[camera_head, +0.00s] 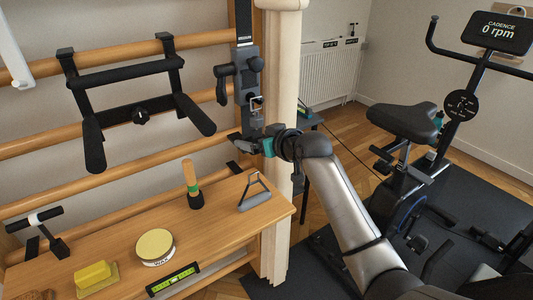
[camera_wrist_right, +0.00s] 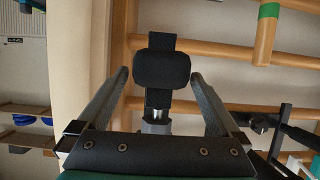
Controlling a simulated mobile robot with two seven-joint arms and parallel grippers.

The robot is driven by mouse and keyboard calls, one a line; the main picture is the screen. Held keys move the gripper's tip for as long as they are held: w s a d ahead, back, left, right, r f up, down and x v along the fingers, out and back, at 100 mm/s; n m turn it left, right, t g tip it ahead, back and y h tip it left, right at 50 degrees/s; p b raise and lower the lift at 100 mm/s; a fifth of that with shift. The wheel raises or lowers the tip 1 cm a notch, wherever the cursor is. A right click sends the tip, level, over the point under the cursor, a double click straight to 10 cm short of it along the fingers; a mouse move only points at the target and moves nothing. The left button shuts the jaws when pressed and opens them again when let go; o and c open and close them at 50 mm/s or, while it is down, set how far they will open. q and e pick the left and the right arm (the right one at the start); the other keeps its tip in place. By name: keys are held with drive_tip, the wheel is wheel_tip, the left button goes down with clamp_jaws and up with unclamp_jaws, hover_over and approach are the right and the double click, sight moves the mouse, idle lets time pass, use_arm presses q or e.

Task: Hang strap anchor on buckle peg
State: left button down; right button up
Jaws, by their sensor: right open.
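A dark grey buckle-like fitting (camera_head: 247,85) with side knobs and a small metal clip hangs from a black strap (camera_head: 243,22) beside the pale post. I cannot tell for sure which part is the strap anchor and which is the buckle peg. My right gripper (camera_head: 243,144) is open just below this fitting. In the right wrist view, a black padded block (camera_wrist_right: 162,68) on a strap, with a metal shaft below it, shows between the two spread fingers of the gripper (camera_wrist_right: 160,75). No finger visibly touches it. My left gripper is not seen.
A wooden bench (camera_head: 225,225) holds a grey-handled triangle grip (camera_head: 254,193), a round wax tin (camera_head: 155,247), a yellow block (camera_head: 93,275), a level (camera_head: 172,280) and a wooden-handled tool (camera_head: 191,185). Wall bars and a black bar attachment (camera_head: 140,115) stand left. An exercise bike (camera_head: 403,123) stands right.

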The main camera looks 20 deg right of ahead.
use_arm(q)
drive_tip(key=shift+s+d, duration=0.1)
